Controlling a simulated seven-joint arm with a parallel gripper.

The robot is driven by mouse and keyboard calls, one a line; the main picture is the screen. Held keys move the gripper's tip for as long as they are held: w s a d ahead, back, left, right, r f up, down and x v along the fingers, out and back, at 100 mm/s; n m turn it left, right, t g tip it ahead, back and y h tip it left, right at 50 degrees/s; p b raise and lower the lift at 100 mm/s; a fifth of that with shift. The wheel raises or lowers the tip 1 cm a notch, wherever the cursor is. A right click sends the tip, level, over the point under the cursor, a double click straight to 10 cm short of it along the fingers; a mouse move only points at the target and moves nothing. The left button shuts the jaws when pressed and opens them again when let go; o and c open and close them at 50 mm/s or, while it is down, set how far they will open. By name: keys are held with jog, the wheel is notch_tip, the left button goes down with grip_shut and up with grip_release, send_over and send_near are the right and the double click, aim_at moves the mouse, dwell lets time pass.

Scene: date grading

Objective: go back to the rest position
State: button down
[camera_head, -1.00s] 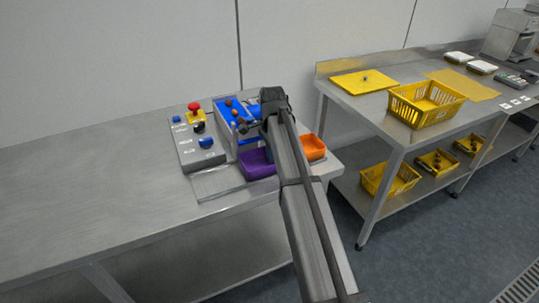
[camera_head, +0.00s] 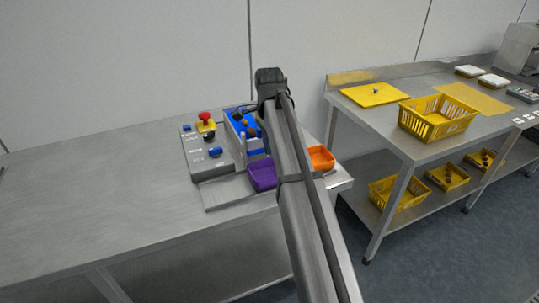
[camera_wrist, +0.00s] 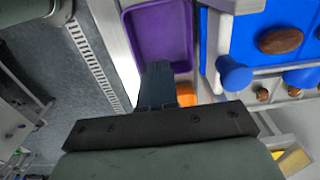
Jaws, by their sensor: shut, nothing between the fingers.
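My gripper (camera_wrist: 157,72) shows in the wrist view with its dark fingers closed together and nothing between them. It points toward the purple bin (camera_wrist: 163,35), which looks empty; I cannot tell the height between them. In the head view my arm rises over the steel bench, its dark upper end above the blue grader (camera_head: 234,122); the fingers cannot be made out there. A brown date (camera_wrist: 280,40) lies on the blue surface in the wrist view, with several more beside it. The purple bin (camera_head: 262,174) stands in front of the grader.
An orange bin (camera_head: 321,158) stands right of my arm. A control box (camera_head: 207,167) with a red button (camera_head: 205,117) is left of the grader. The steel bench (camera_head: 90,190) is bare on the left. A second table at right holds a yellow basket (camera_head: 436,122).

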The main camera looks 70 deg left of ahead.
jog(key=shift+r, duration=0.4)
